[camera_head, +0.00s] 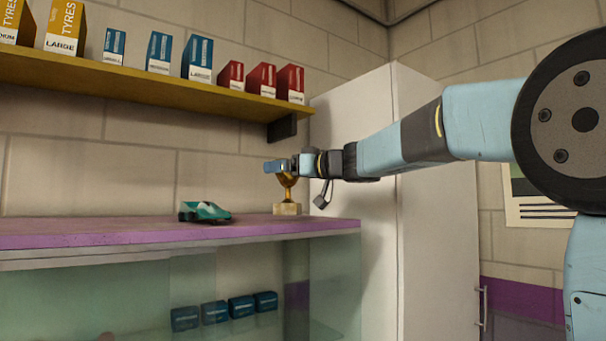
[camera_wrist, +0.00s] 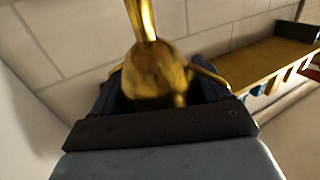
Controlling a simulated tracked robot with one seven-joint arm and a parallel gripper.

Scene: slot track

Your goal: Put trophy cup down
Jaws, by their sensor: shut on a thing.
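The gold trophy cup (camera_head: 287,187) is upright at the right end of the purple counter (camera_head: 120,232), with its pale base at the counter top. I cannot tell whether the base touches the counter or hangs just above it. My gripper (camera_head: 278,166) reaches in from the right and is shut on the cup's upper part, hiding its rim. In the wrist view the trophy cup (camera_wrist: 155,70) shows close up between the jaws, with a handle on the right.
A teal toy car (camera_head: 204,211) stands on the counter left of the trophy. A yellow shelf (camera_head: 130,80) with several boxes hangs above. A tall white cabinet (camera_head: 425,230) stands on the right. Blue boxes (camera_head: 215,312) sit behind glass below. The counter's left part is clear.

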